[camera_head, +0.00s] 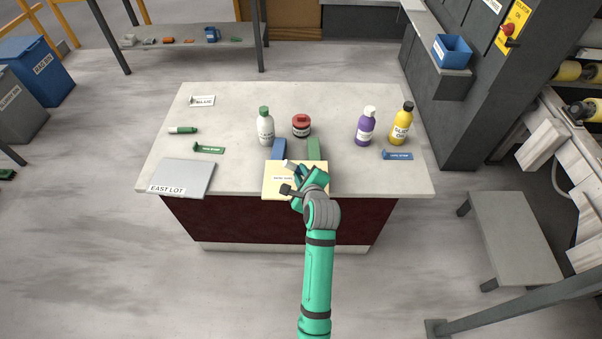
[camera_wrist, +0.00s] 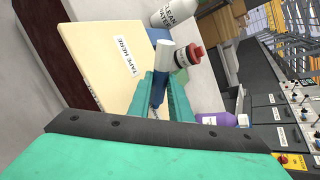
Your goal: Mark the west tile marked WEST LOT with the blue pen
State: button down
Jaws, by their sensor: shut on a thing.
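My gripper (camera_head: 294,178) is shut on the blue pen (camera_wrist: 160,88), which has a pale grey-white end. The same gripper shows in the wrist view (camera_wrist: 161,98), with the pen between its green fingers. It is above the right part of a cream tile (camera_head: 272,190), near the slab's front edge. The wrist view shows this cream tile (camera_wrist: 95,55) with a label that seems to read TAPE HERE. A grey tile labelled EAST LOT (camera_head: 185,176) lies at the front left. I see no readable WEST LOT label. I cannot tell whether the pen touches the cream tile.
A blue block (camera_head: 279,148) and a green block (camera_head: 314,149) are just behind the cream tile. Behind them stand a white bottle (camera_head: 265,128), a red-lidded jar (camera_head: 301,127), a purple bottle (camera_head: 365,128) and a yellow bottle (camera_head: 401,126). A green pen (camera_head: 183,130) lies left.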

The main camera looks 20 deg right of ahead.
jog(key=shift+a, duration=0.4)
jog(key=shift+s+d, duration=0.15)
jog(key=shift+d, duration=0.35)
jog(key=shift+a, duration=0.45)
jog(key=shift+w, duration=0.3)
jog(key=shift+a, duration=0.15)
